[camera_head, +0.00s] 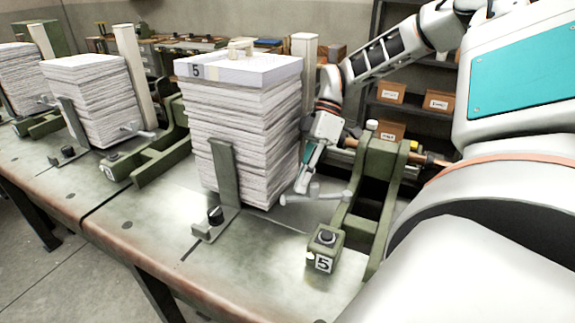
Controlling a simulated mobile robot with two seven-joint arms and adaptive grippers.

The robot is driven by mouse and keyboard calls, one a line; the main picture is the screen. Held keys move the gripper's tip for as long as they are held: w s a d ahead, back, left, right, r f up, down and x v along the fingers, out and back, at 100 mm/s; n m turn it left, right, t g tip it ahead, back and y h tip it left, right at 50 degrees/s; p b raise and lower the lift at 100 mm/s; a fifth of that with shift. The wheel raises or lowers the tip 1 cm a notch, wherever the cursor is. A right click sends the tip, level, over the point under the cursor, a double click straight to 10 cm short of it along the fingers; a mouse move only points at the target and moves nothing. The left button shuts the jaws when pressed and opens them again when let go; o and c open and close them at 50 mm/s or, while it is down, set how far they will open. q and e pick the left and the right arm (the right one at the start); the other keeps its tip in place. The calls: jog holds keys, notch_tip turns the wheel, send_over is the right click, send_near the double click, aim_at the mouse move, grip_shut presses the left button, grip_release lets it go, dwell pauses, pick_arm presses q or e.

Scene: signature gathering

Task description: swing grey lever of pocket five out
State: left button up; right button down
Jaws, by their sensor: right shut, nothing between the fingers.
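The pocket five paper stack (245,140) stands tall in the middle, with a plate marked 5 on its top. The grey lever (328,197) of pocket five lies low at the stack's right side, between the stack and the green frame (375,170). My right gripper (301,186) reaches down from the upper right; its fingers are shut and empty, with the tips at the lever's left part. I cannot tell whether they touch it. A green block (325,248) marked 5, with a black knob, stands in front of the frame. My left gripper is out of view.
A green upright bracket (223,175) with a black knob stands at the stack's front. More paper stacks (92,95) stand in pockets to the left. The table (250,265) is bare along its front edge. Shelves with small boxes (391,93) stand behind.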

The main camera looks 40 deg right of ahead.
jog(key=shift+s+a+f, duration=0.1)
jog(key=shift+s+a, duration=0.15)
jog(key=shift+a, duration=0.1)
jog(key=shift+s+a+b, duration=0.1)
jog(key=shift+s+b, duration=0.35)
jog(key=shift+s, duration=0.05)
jog(key=shift+s+a, duration=0.3)
jog(key=v, duration=1.2)
jog(key=shift+a+f, duration=0.1)
dwell(0.3)
